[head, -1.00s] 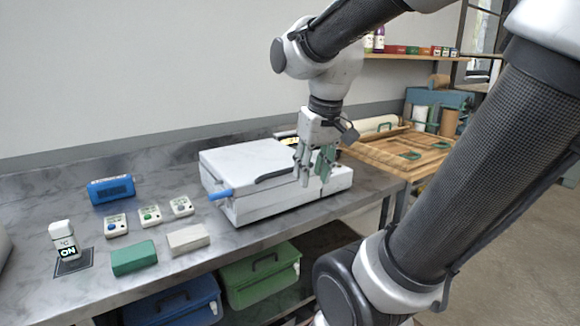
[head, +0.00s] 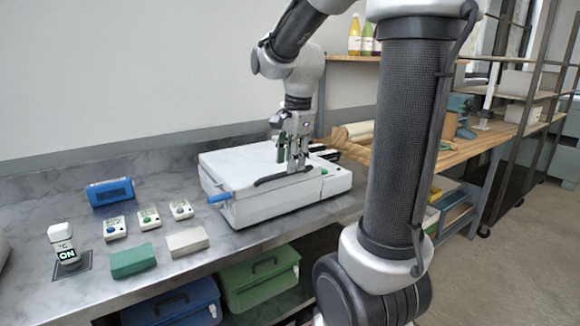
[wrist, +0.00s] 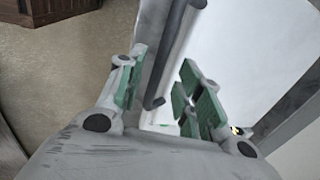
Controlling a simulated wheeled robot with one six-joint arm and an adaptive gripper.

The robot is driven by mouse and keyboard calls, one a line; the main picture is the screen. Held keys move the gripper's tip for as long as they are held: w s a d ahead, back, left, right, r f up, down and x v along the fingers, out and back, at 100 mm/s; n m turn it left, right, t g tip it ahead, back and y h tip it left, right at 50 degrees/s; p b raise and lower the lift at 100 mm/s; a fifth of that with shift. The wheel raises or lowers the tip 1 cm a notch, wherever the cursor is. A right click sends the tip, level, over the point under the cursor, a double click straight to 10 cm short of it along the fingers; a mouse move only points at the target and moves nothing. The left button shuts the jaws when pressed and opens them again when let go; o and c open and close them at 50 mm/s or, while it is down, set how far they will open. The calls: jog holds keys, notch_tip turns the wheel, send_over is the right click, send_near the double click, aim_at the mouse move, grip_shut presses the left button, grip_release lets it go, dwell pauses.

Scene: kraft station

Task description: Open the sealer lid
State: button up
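The sealer (head: 240,205) is a white box on the grey counter with its lid (head: 232,160) down. A black handle (head: 268,181) lies along the lid's front edge, and a blue grip (head: 220,197) sticks out at its left end. My gripper (head: 292,158) points down at the lid's right part, close to the handle. In the wrist view my gripper (wrist: 165,95) is open, its green-padded fingers apart. The dark handle bar (wrist: 175,50) shows between them there; I cannot tell whether they touch it.
Left of the sealer are a blue device (head: 110,191), several small white button units, a green block (head: 132,260), a pale block (head: 187,241) and a white "ON" device (head: 62,240). A blue bin (head: 175,305) and green bin (head: 262,280) sit below the counter. A wooden table (head: 475,143) is at right.

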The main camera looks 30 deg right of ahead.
jog(key=shift+w+f, duration=0.25)
jog(key=shift+f, duration=1)
grip_shut()
jog(key=shift+r, duration=0.15)
